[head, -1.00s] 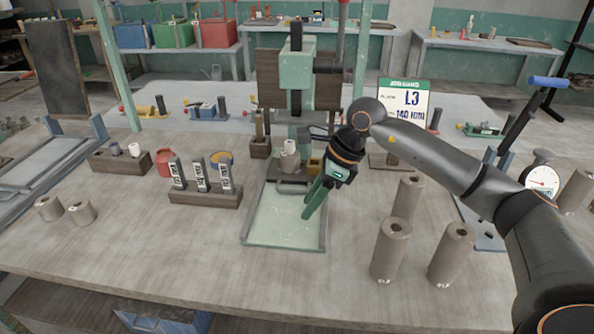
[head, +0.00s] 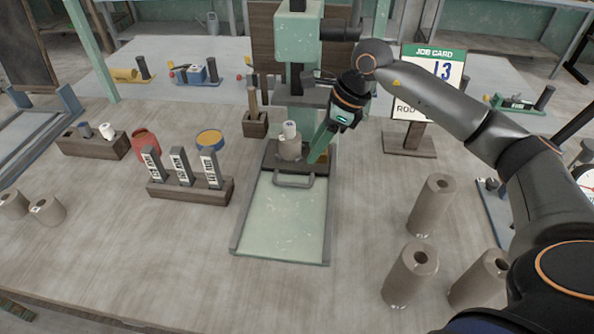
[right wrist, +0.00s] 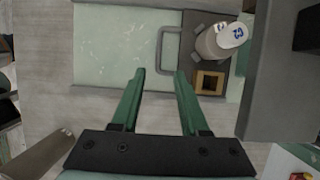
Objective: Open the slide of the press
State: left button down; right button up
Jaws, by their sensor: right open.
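The green press (head: 298,40) stands at the back middle of the table. Its dark slide (head: 270,158) sits under the press head, with a grey U-shaped handle (head: 294,181) facing me. A clay cylinder with a white-topped piece (head: 290,147) stands on the slide. The pale green bed (head: 283,225) in front is bare. My right gripper (head: 316,158) is open and empty, pointing down by the slide's right side. In the right wrist view the handle (right wrist: 161,50) lies just ahead of the fingertips (right wrist: 160,74), not between them. My left gripper is out of view.
A wooden rack (head: 190,192) with labelled upright blocks stands left of the bed. Several clay cylinders (head: 411,273) stand at right. A job card (head: 432,75) stands behind my right arm. A square wooden piece (right wrist: 210,82) sits beside the clay cylinder on the slide.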

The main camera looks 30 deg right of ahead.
aim_at(293, 183)
jog(key=x, duration=1.1)
jog(key=shift+s+f+p, duration=0.1)
jog(key=shift+p, duration=0.3)
grip_shut()
dwell(0.8)
